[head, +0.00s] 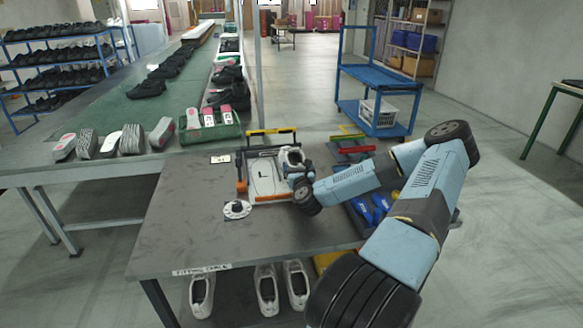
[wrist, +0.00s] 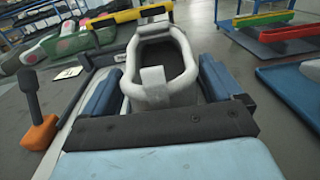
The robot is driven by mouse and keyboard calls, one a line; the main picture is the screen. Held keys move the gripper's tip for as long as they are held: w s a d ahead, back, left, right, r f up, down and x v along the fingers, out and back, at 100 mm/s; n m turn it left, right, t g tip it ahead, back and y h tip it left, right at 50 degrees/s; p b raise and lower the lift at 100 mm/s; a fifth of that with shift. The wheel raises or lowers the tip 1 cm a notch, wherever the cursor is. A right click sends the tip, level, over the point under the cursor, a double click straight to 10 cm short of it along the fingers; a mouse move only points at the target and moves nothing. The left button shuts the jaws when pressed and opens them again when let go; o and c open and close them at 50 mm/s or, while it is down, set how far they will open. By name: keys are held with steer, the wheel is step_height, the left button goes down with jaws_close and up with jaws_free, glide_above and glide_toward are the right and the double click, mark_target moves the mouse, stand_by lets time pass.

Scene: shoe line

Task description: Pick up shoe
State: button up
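A white shoe (head: 292,157) is in a white-and-black fixture (head: 266,182) on the grey table. In the wrist view the shoe (wrist: 160,58) shows its padded opening, dark inside and pale tongue facing me. My gripper (head: 297,172) is at the shoe, partly hiding it in the head view. In the wrist view my gripper's (wrist: 160,85) two blue-grey fingers are spread wide, one on each side of the shoe. A narrow gap shows by the left finger; contact on the right is hard to tell. The shoe's lower part is hidden by my gripper.
A yellow bar (head: 271,131) stands behind the fixture. An orange-based upright (wrist: 38,130) is left of my gripper. A green crate (head: 209,130) and conveyor (head: 110,108) are behind-left. The table's front left (head: 185,235) is clear.

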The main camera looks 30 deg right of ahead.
steer(key=c, duration=1.1)
